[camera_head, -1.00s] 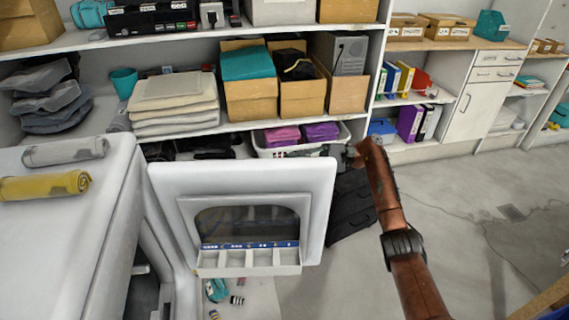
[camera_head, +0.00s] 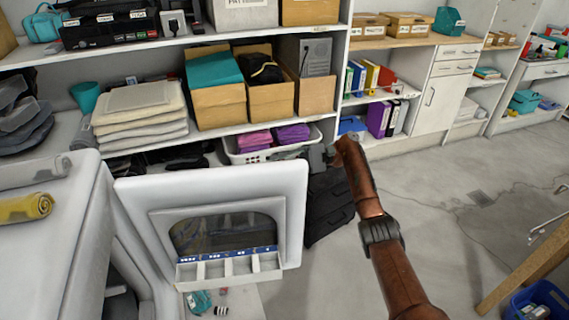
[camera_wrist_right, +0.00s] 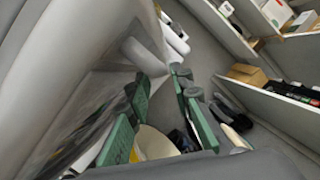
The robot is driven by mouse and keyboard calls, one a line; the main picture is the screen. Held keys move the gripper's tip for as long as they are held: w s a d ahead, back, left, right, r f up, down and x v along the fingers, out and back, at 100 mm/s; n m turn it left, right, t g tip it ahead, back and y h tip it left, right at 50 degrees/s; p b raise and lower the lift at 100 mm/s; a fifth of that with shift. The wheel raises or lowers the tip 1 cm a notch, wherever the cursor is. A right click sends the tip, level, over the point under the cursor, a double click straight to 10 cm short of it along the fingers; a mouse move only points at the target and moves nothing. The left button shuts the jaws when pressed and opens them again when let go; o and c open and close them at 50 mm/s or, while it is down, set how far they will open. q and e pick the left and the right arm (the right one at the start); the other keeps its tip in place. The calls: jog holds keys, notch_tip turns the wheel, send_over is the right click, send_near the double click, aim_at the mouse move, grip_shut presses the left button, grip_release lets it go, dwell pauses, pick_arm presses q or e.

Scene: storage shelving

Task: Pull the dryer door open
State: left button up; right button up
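The white dryer (camera_head: 50,240) stands at the left in the head view. Its door (camera_head: 293,200) stands swung wide open, with a dark window and a compartment tray on its inner face. My right gripper (camera_head: 318,156) is at the door's upper right edge; I cannot tell whether it touches the door. In the right wrist view the green fingers of this gripper (camera_wrist_right: 160,84) are spread apart, with no door edge seen clamped between them. A large pale surface fills the left of that view. My left gripper is not in view.
Shelving (camera_head: 200,135) with boxes and folded cloths stands behind the door. A white basket (camera_head: 232,154) of purple cloths and a dark case (camera_head: 330,208) are close behind the gripper. Rolled towels (camera_head: 25,207) lie on the dryer. Grey floor (camera_head: 440,210) at right is mostly clear.

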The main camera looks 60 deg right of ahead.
jog(key=shift+v, duration=2)
